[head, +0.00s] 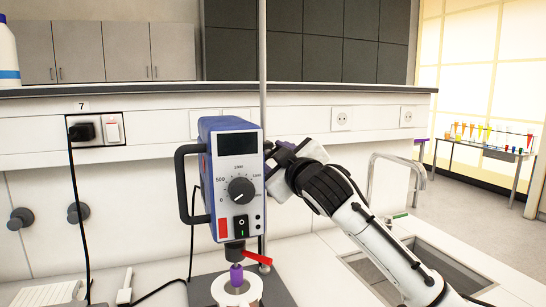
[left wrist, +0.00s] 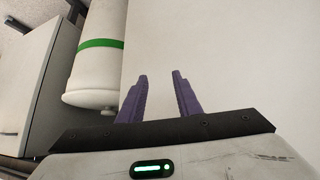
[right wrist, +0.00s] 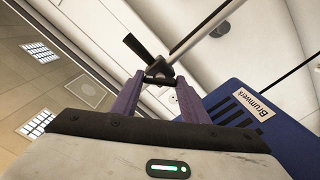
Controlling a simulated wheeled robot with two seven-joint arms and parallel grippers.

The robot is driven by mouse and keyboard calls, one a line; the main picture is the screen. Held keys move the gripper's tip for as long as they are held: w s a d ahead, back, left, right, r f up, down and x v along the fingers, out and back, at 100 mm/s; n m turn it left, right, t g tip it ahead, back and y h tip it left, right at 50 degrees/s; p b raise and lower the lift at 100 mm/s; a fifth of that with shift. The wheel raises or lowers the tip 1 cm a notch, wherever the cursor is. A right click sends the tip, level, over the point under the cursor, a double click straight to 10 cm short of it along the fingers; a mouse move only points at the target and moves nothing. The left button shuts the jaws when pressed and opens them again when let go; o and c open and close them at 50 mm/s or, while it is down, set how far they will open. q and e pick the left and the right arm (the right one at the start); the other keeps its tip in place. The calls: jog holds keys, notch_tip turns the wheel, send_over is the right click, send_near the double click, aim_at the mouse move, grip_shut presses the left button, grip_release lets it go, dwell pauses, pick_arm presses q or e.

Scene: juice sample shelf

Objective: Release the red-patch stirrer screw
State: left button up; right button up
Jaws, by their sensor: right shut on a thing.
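The stirrer (head: 230,170) is a blue and grey box with a dial, and a red patch (head: 223,230) marks its lower left front. It hangs on an upright metal rod (head: 263,60). My right gripper (head: 280,152) is beside its upper right side, at the rod. In the right wrist view its purple fingers (right wrist: 160,82) are shut on the black screw (right wrist: 159,69) at the rod, with a dark lever sticking up left. The stirrer's blue housing (right wrist: 240,115) is right of the fingers. My left gripper (left wrist: 159,78) is open and empty, seen only in the left wrist view.
Below the stirrer are a purple piece (head: 236,275), a red lever (head: 258,257) and a white round vessel (head: 237,292) on a dark base plate. A sink (head: 430,265) is at right. A white cylinder with a green band (left wrist: 98,55) is beside my left gripper.

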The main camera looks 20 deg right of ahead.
jog(key=shift+n, duration=5.1)
jog(key=o, duration=1.1)
jog(key=shift+c, duration=0.2)
jog(key=s+b, duration=0.2)
jog(key=s, duration=0.8)
jog(key=shift+s+d, duration=0.15)
jog(key=shift+s, duration=0.05)
